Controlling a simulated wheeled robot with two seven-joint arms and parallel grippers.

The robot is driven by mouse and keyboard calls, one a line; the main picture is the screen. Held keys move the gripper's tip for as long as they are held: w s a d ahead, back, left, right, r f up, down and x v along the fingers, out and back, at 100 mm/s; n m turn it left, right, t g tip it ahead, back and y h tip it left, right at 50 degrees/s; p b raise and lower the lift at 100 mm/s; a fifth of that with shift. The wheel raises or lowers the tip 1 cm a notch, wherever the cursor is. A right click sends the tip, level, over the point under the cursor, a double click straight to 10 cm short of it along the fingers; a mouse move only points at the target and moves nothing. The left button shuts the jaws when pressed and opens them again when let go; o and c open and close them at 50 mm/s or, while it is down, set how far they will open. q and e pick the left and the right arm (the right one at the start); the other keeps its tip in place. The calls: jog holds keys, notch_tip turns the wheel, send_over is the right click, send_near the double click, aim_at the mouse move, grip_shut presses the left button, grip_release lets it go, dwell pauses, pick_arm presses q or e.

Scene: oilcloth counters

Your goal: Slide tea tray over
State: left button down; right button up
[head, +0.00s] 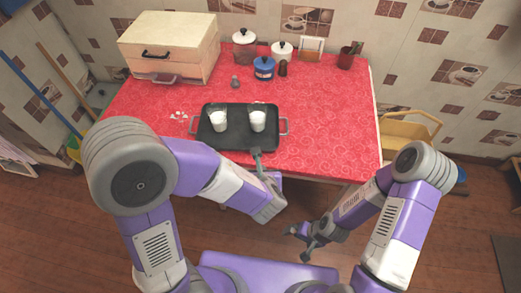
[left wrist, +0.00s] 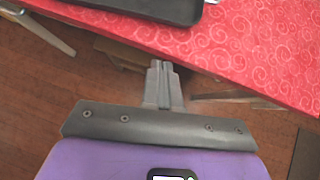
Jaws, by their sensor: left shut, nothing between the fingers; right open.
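The tea tray (head: 240,142) is black with grey side handles and lies on the red counter (head: 335,125) near its front edge. Two white cups stand on it, a left cup (head: 218,120) and a right cup (head: 257,121). My left gripper (head: 257,155) is shut and empty at the tray's front side; I cannot tell whether it touches. In the left wrist view its shut fingers (left wrist: 160,65) point toward the counter edge, with part of the tray (left wrist: 150,8) at the top. My right gripper (head: 303,240) is open and empty, below the counter's front edge.
A bread box (head: 168,45) stands at the back left. Behind the tray are lidded pots, including a blue one (head: 264,70), a small shaker (head: 235,82) and a brown mug (head: 346,58). A yellow chair (head: 405,130) stands to the right. The counter right of the tray is clear.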

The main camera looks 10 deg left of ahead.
pick_arm(q)
jog(key=x, duration=0.7)
jog(key=w+r+x, duration=0.1)
jog(key=x, duration=0.2)
jog(key=shift+w+f, duration=0.15)
jog(key=shift+f, duration=0.05)
jog(key=shift+w+a, duration=0.15)
jog(key=shift+w, duration=0.5)
pick_arm(e)
jog(key=shift+r, duration=0.3)
